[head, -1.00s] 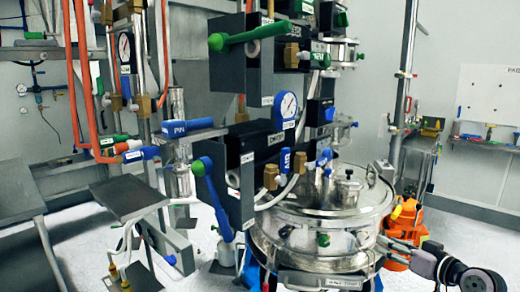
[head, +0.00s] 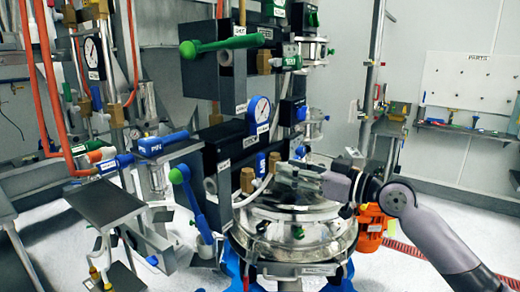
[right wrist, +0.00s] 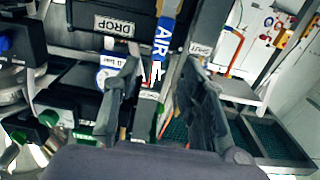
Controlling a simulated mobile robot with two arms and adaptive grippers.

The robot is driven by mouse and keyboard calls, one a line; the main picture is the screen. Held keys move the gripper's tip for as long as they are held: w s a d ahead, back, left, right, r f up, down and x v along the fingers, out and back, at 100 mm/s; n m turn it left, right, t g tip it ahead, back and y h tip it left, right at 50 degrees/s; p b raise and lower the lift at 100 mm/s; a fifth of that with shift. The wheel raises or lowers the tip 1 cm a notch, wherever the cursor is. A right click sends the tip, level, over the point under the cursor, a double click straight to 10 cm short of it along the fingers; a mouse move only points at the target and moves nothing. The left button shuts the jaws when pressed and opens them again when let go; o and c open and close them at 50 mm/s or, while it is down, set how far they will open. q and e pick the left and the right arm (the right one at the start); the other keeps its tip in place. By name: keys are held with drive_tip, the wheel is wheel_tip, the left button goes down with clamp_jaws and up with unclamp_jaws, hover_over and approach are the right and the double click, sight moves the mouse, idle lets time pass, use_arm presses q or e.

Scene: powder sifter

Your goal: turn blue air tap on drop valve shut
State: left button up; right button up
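The blue air tap (right wrist: 164,38), lettered AIR, shows in the right wrist view below a brass fitting, beside the black box labelled DROP (right wrist: 112,25). In the head view the tap (head: 271,163) is a small blue handle between brass fittings, partly hidden. My right gripper (right wrist: 160,80) is open, with one finger on each side of the tap's line; the handle lies just beyond the fingertips and no contact shows. In the head view the right gripper (head: 290,174) reaches in from the right above the steel vessel. My left gripper is not in view.
The round steel vessel (head: 290,225) stands under my right gripper. A green-handled lever (head: 220,45) sticks out above, and a blue-handled lever (head: 190,195) hangs at left. A gauge (head: 259,109) sits above the tap. An orange unit (head: 370,228) is right of the vessel.

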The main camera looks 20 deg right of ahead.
sight(263, 162)
drive_tip(key=p+x, duration=0.3)
drive_tip(key=x, duration=0.5)
drive_tip(key=shift+r, duration=0.15)
drive_tip(key=shift+w+a+p, duration=0.3)
drive_tip(key=shift+w+a, duration=0.05)
drive_tip(key=shift+w, duration=0.1)
drive_tip(key=shift+c, duration=0.3)
clamp_jaws()
